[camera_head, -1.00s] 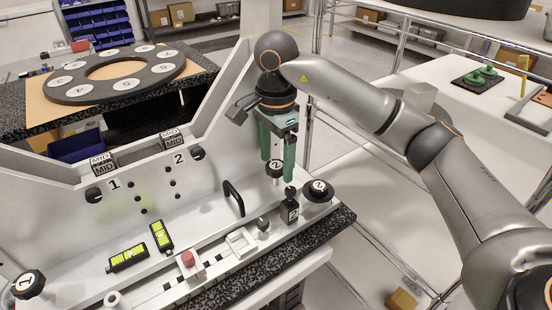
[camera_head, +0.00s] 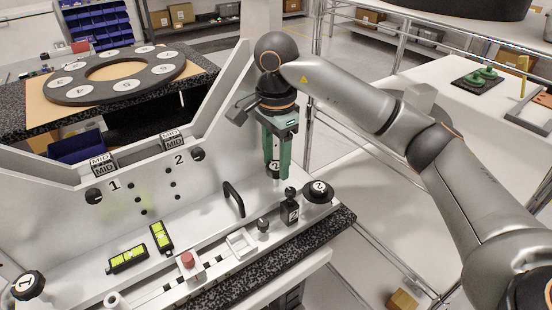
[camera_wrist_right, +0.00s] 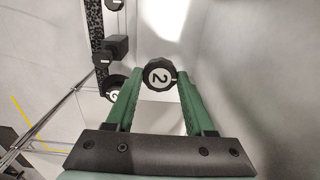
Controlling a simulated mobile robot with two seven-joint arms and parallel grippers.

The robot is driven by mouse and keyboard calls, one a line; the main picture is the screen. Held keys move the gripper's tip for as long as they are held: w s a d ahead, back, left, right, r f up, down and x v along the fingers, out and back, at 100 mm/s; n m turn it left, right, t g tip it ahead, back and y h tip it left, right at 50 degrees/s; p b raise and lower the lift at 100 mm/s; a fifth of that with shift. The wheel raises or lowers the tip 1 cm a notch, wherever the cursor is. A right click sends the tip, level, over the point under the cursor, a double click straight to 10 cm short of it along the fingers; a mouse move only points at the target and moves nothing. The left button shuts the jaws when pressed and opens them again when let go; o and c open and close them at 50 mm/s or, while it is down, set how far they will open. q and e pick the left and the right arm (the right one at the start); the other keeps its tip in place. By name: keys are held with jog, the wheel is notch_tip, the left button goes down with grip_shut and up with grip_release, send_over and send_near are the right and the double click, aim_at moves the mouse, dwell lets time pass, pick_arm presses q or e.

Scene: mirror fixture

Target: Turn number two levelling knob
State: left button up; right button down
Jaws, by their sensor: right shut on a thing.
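A round black knob (camera_wrist_right: 159,77) with a white face marked 2 sits between the two green fingers of my right gripper (camera_wrist_right: 158,83) in the right wrist view. In the head view this knob (camera_head: 274,166) stands on the right part of the white fixture (camera_head: 203,226), partly covered by the fingers. My right gripper (camera_head: 275,172) points down from above and is shut on the knob. A larger black knob (camera_head: 318,191), also marked 2, sits to its right at the fixture's corner. My left gripper is not in view.
A black handle (camera_head: 234,198) stands left of my fingers. A small black post block (camera_head: 290,208) is in front. Two yellow-green levels (camera_head: 127,258) (camera_head: 161,236) lie on the fixture. A red button (camera_head: 187,259) is near the front edge.

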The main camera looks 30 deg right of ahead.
aim_at(276, 166)
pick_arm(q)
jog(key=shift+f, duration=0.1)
pick_arm(e)
jog(key=shift+n, duration=0.4)
pick_arm(q)
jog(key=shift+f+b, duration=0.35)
jog(key=shift+b, duration=0.15)
pick_arm(e)
jog(key=n, duration=0.4)
jog(key=shift+n, duration=0.4)
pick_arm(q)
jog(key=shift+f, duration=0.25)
pick_arm(e)
jog(key=n, duration=0.6)
jog(key=shift+c, duration=1.3)
grip_release()
jog(key=shift+r, duration=0.1)
pick_arm(q)
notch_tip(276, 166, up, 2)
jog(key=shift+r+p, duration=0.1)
jog(key=shift+p, duration=0.75)
pick_arm(e)
notch_tip(276, 166, up, 12)
jog(key=shift+r, duration=0.2)
